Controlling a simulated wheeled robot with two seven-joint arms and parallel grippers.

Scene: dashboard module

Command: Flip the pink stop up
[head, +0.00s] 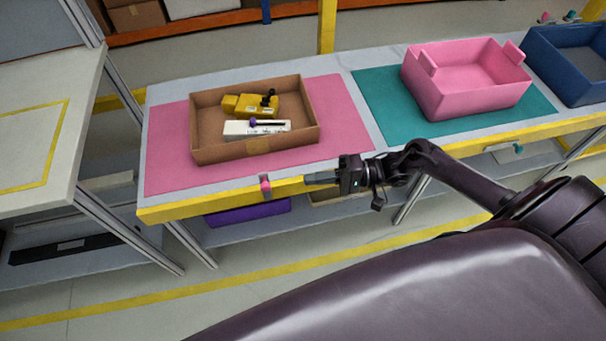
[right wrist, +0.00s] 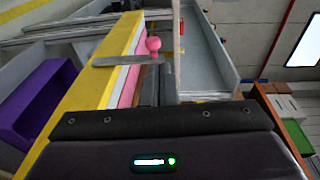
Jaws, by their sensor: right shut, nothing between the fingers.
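The pink stop (head: 265,186) is a small pink knob on a grey piece at the front yellow edge of the table. In the right wrist view the pink knob (right wrist: 153,44) shows just beyond my fingers, beside a flat grey bar. My right gripper (head: 307,180) is shut and empty. It points left along the table's front edge, to the right of the stop and apart from it. In the right wrist view its fingers (right wrist: 159,88) show dark at the middle. My left gripper is out of view.
A brown box (head: 205,150) with a yellow part and a white part stands on a pink mat (head: 165,165). A pink bin (head: 440,105) stands on a teal mat (head: 380,90). A blue bin (head: 545,55) is at the far right. A purple bin (head: 250,211) sits below the tabletop.

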